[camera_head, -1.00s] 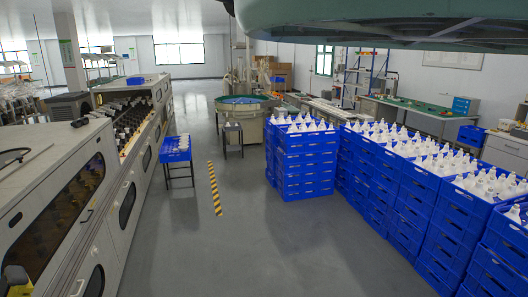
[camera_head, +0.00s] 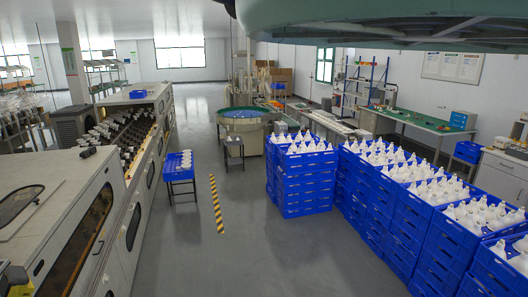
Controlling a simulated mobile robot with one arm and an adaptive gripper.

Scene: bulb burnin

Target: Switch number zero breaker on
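No breaker or breaker panel can be made out in this head view. My gripper is not in view. A large part of my own body, rounded and greenish, fills the top right edge and hides what is behind it. A long grey burn-in machine (camera_head: 62,222) with dark oval windows runs along the left side. Its sloped rack (camera_head: 130,133) carries rows of dark holders and several white pieces.
Stacks of blue crates (camera_head: 303,186) filled with white bulbs line the right. A small stand with a blue crate (camera_head: 180,168) is left of the aisle. A yellow-black floor stripe (camera_head: 216,204) marks the open grey floor (camera_head: 250,240). A round green table (camera_head: 241,113) stands farther back.

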